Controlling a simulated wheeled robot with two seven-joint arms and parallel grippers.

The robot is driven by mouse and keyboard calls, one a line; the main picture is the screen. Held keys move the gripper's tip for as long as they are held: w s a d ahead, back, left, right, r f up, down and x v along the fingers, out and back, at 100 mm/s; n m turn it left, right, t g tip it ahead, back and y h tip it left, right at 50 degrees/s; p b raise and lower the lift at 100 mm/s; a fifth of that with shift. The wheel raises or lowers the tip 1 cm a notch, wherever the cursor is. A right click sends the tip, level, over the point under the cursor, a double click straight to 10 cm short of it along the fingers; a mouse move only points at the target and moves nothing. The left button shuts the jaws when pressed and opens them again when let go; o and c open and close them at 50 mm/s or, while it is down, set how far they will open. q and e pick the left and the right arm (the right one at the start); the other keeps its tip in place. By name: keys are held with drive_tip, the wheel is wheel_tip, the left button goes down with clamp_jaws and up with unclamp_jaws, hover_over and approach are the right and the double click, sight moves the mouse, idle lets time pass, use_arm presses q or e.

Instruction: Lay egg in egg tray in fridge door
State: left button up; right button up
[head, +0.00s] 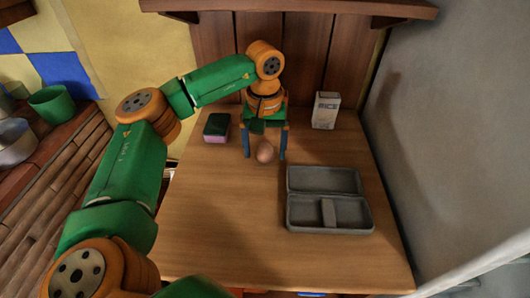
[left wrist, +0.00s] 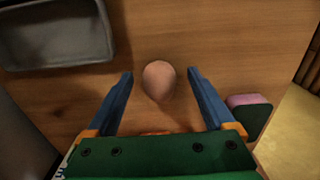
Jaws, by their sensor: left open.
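The egg (head: 265,152) is brown and sits on the wooden counter, to the left of the grey tray. My left gripper (head: 265,156) points down over it, with its blue fingers apart on either side of the egg. In the left wrist view the egg (left wrist: 159,80) lies between the open fingertips (left wrist: 161,76), with a gap on each side. No fridge and no egg tray in a fridge door can be made out. My right gripper is not in view.
A grey compartmented tray (head: 290,213) lies right of the egg; it also shows in the left wrist view (left wrist: 112,38). A green and pink sponge (head: 217,127) is left of the gripper. A white rice box (head: 326,110) stands at the back. The counter's front (head: 230,245) is clear.

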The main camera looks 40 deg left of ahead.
use_arm(q)
drive_tip(key=shift+f, duration=0.4)
drive_tip(key=c, duration=1)
